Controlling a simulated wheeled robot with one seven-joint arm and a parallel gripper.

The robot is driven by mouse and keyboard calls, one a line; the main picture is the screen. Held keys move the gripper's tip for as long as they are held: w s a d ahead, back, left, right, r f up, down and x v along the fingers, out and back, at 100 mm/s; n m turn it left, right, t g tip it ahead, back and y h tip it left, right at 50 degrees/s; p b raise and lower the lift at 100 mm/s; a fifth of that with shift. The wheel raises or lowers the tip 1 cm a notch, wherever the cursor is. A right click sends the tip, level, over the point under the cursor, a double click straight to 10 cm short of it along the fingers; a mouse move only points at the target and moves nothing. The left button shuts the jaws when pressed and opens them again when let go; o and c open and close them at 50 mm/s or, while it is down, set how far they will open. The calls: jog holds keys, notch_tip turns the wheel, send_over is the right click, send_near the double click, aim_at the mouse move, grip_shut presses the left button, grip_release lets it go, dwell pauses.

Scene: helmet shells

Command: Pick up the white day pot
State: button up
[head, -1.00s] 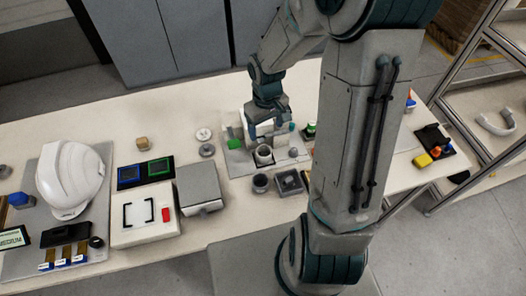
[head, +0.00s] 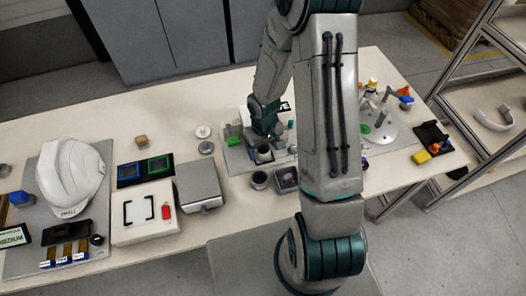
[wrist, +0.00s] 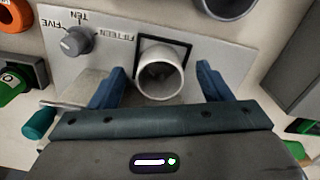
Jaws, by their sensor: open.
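The white day pot (wrist: 160,80) is a small round open cup in the wrist view. It stands in a dark square outline on a grey plate (wrist: 120,58). In the head view the pot (head: 263,155) is partly hidden under my gripper (head: 262,138). In the wrist view my gripper (wrist: 158,90) is open, with one blue finger on the left of the pot and one on the right. Gaps show between the fingers and the pot, and nothing is held.
A knob (wrist: 76,40) marked FIVE, TEN, FIFTEEN sits beside the pot. A dark cup (head: 259,180) and a dark square holder (head: 286,180) stand in front. A grey box (head: 200,186) and a white helmet (head: 70,178) are to the left. The table's back left is mostly clear.

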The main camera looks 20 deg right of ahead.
jog(key=shift+f, duration=1.05)
jog(key=c, duration=1.1)
jog(key=shift+o, duration=0.2)
jog(key=shift+r, duration=0.2)
